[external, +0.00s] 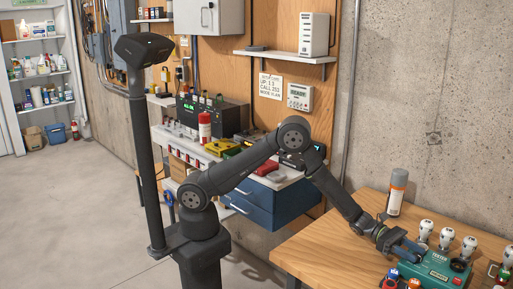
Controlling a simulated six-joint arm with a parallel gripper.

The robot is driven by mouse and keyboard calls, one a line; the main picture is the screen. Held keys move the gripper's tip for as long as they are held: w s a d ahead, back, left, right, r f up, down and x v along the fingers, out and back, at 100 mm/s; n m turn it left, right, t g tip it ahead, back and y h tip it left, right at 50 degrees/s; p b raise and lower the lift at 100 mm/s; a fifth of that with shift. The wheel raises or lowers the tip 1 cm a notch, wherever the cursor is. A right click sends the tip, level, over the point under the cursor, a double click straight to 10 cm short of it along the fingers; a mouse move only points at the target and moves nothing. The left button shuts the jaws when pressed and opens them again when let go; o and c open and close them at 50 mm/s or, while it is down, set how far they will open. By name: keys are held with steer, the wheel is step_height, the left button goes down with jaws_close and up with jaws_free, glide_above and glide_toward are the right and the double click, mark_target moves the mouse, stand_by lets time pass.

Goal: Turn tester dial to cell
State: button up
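The tester is a green box (436,268) on the wooden bench at the lower right of the external view. A dark round knob (459,265), which looks like the dial, sits on its right part. I cannot read its setting or the labels around it. My gripper (412,249) is at the left upper edge of the tester, left of the knob and apart from it in the picture. Its fingers are small and partly overlap the box, so I cannot tell whether they are open or touching it.
Several white bulb-shaped things (446,238) stand behind and right of the tester. Small red and blue items (391,277) stand in front of it. A grey spray can (396,192) with an orange band stands at the back. The bench (318,245) is clear on the left.

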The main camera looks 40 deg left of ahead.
steer(key=shift+d, duration=0.1)
steer(key=c, duration=0.7)
steer(key=shift+w+m+g, duration=0.1)
steer(key=shift+m+g, duration=0.6)
steer(key=shift+g, duration=0.4)
steer(key=o, duration=0.7)
steer(key=shift+r, duration=0.1)
